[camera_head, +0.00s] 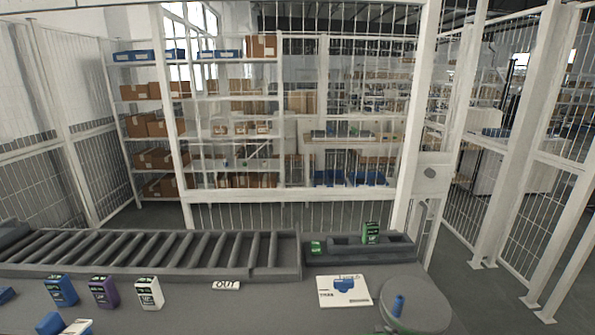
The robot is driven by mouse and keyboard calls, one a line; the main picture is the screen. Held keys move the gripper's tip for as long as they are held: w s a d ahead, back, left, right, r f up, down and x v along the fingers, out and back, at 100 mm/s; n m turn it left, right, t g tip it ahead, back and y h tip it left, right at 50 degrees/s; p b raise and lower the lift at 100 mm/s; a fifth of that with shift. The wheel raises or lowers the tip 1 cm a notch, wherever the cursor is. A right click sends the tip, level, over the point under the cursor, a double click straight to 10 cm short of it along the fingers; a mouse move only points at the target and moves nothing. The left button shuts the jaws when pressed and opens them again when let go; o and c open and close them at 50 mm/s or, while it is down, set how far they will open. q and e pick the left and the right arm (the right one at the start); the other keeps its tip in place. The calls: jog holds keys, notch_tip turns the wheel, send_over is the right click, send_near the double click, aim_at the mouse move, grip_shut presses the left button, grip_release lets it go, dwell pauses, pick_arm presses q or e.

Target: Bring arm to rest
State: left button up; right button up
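Neither of my grippers shows in the head view, and no part of my arms can be made out. A grey work table (245,312) fills the bottom of the view. On it stand a blue box (61,290), a purple box (104,291) and a white box (149,292) in a row at the left. A green box (371,233) stands upright in a grey tray (345,252) at the back right. A smaller green item (317,247) is at that tray's left end.
A roller conveyor (150,250) runs along the table's back left, with an "OUT" sign (226,285) before it. A printed card (343,291) and a round grey disc (418,308) with a blue object (398,305) lie right. Wire fencing (300,130) stands behind. The table's front middle is clear.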

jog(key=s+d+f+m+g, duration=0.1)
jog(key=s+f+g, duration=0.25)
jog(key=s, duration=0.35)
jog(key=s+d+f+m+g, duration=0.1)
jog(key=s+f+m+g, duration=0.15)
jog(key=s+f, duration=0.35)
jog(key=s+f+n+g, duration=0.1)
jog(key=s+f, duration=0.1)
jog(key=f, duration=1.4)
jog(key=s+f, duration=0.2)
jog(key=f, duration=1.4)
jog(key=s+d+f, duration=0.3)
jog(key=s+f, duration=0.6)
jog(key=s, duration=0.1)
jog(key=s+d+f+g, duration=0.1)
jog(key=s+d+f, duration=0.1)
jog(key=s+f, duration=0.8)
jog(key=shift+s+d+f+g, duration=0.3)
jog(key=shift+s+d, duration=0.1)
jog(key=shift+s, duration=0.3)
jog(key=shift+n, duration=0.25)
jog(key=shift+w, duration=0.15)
